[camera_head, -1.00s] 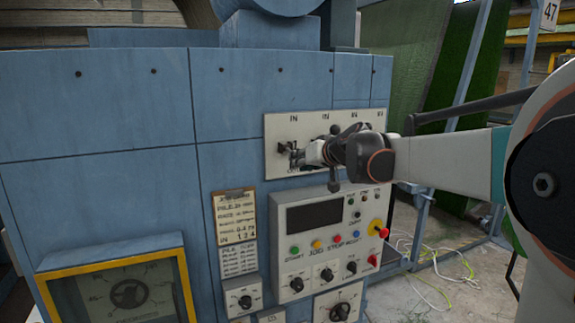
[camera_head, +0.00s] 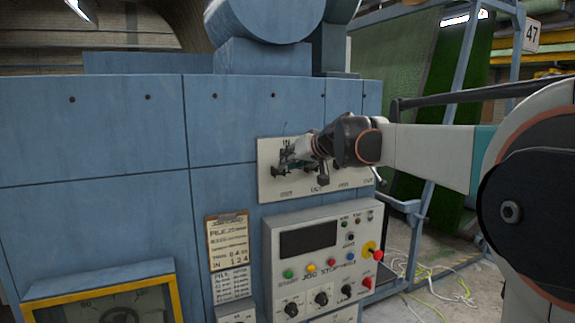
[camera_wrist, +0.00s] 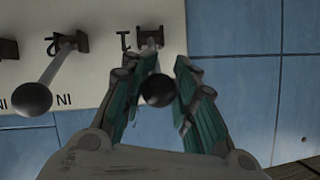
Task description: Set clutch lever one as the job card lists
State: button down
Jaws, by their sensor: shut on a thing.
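Clutch lever one, a metal rod with a black ball knob (camera_wrist: 158,90), stands on the pale lever plate (camera_head: 268,185) at its leftmost place in the head view. My gripper (camera_head: 287,160) is at this lever, near the upper IN label. In the wrist view the gripper's green fingers (camera_wrist: 162,95) flank the knob and are shut on it. The fingers hide most of the lever in the head view. The job card (camera_head: 230,243) hangs below the plate; its bottom line reads IN 1 2 4.
A second lever (camera_wrist: 38,95) stands beside lever one in the wrist view. The control box (camera_head: 320,245) with buttons and knobs juts out below the plate. A yellow-framed gauge (camera_head: 115,300) is at lower left. Cables (camera_head: 440,285) lie on the floor at right.

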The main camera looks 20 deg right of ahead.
jog(key=shift+w+d+r, duration=0.15)
jog(key=shift+w+r, duration=0.05)
jog(key=shift+r, duration=0.45)
jog(key=c, duration=1.3)
grip_release()
jog(key=shift+s, duration=0.1)
jog(key=shift+f, duration=0.1)
notch_tip(320, 180, up, 10)
jog(key=shift+f, duration=0.1)
